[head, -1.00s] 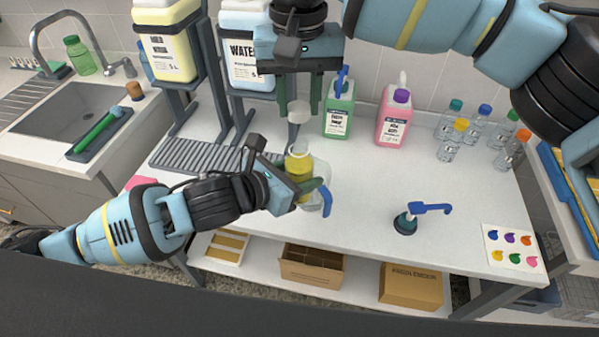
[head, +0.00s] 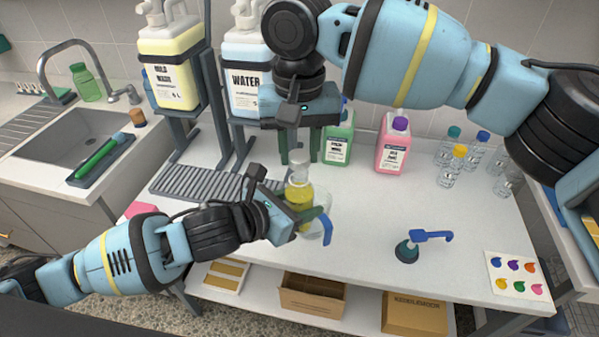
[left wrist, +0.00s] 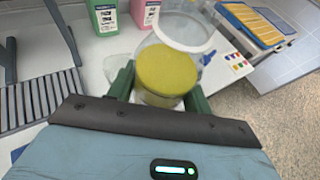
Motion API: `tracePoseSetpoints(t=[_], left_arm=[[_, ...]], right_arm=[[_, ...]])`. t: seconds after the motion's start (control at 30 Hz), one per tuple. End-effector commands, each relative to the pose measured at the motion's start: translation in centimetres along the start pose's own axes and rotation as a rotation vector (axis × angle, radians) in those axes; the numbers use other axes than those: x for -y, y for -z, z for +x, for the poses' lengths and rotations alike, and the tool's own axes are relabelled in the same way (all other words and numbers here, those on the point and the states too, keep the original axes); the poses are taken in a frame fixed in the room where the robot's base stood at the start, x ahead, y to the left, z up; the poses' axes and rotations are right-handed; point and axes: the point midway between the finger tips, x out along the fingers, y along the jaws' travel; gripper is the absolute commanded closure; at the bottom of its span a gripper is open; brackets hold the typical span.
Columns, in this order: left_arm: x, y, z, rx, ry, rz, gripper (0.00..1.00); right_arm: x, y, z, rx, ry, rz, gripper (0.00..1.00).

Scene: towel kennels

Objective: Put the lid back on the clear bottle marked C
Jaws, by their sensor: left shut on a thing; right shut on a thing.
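A clear bottle with yellow liquid (head: 299,194) stands near the rack on the white counter. My left gripper (head: 301,213) is shut on it; in the left wrist view the bottle (left wrist: 166,72) sits between the green fingers (left wrist: 157,88). I cannot read a letter C on it. My right gripper (head: 298,148) points down directly above the bottle and is shut on a small whitish lid (head: 297,158). The lid is at or just above the bottle's mouth; I cannot tell whether they touch. A pale ring (left wrist: 190,28) shows above the yellow in the left wrist view.
A grey ribbed rack (head: 205,184) lies left of the bottle. Green (head: 338,143) and pink (head: 393,150) jugs stand behind. Several small clear bottles (head: 447,167) stand at back right.

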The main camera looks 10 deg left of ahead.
Motion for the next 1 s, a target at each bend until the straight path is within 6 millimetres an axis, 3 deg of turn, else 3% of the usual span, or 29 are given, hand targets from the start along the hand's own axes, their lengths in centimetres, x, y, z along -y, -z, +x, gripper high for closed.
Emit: tracePoseSetpoints(t=[0.37,0.73,1.0], left_arm=[[0.0,-0.1,0.0,0.003,0.000,0.001,0.91],[0.0,-0.1,0.0,0.003,0.000,0.001,0.91],[0.0,-0.1,0.0,0.003,0.000,0.001,0.91]], right_arm=[[0.0,0.0,0.0,-0.001,-0.001,0.000,0.92],[0.0,0.0,1.6,0.000,0.000,0.001,0.92],[0.0,0.0,1.7,-0.001,0.000,0.001,0.92]])
